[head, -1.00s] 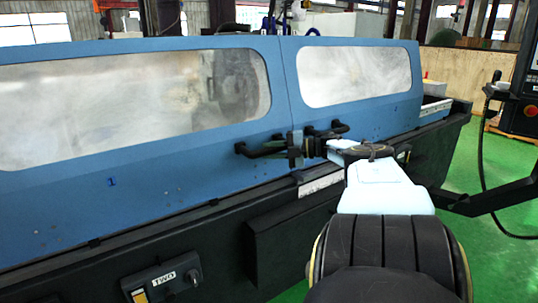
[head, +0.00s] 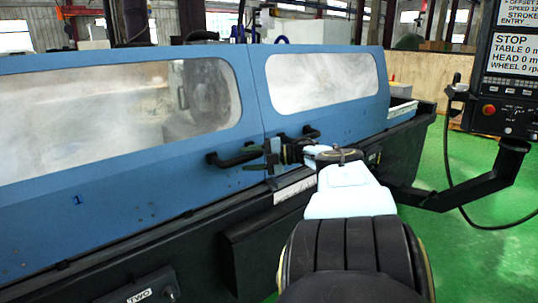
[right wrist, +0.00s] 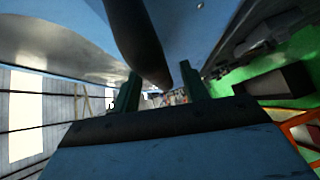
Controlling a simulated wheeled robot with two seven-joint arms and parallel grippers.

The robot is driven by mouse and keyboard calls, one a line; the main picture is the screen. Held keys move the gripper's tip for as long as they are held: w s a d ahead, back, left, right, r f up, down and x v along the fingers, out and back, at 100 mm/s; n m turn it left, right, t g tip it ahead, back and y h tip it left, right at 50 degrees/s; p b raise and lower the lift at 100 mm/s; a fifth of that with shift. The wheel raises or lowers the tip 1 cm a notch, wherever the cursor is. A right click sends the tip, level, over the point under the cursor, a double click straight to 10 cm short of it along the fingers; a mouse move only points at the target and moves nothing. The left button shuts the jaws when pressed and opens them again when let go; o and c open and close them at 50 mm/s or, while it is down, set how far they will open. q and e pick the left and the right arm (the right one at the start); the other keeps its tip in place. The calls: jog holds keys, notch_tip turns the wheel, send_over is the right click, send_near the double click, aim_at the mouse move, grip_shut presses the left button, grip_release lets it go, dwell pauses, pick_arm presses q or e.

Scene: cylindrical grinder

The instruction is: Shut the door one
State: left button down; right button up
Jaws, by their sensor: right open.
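Door one (head: 120,185) is the large blue door with a window and a small "1" on it, at the left in the head view. Its right edge meets the blue right door (head: 330,115) at a thin seam, with no clear gap. Door one's black handle (head: 230,158) is near that edge. My right gripper (head: 273,157) is at the right end of this handle. In the right wrist view its two dark green fingers (right wrist: 160,90) stand apart, with a dark handle bar (right wrist: 138,45) passing between them. Contact cannot be told. My left gripper is not in view.
The right door's own handle (head: 305,136) is close behind my right gripper. A control panel (head: 505,80) on a black arm stands at the right. The machine's dark base (head: 240,240) runs below the doors. Green floor (head: 470,240) is open at the right.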

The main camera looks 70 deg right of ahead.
jog(key=b+v, duration=0.2)
jog(key=v, duration=1)
